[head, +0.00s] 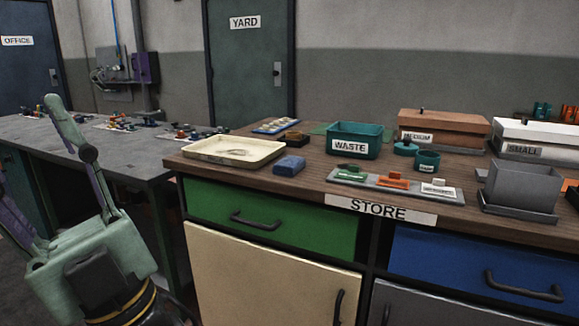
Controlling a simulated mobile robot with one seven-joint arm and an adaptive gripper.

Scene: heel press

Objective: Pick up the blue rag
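The blue rag (289,166) looks like a small folded blue pad. It lies flat on the brown wooden top of the STORE cabinet (252,181), near its front edge and just right of a cream tray. My gripper (27,145) is at the lower left of the picture, well left of the rag and apart from it. Its pale green fingers point up and are spread wide, with nothing seen between them. The left finger is partly cut off by the picture edge.
The cream tray (208,149) is close left of the rag. A teal WASTE bin (372,142) stands behind right, and a grey label board (335,177) with small coloured pieces lies right. A dark workbench (130,160) with several small parts stands left.

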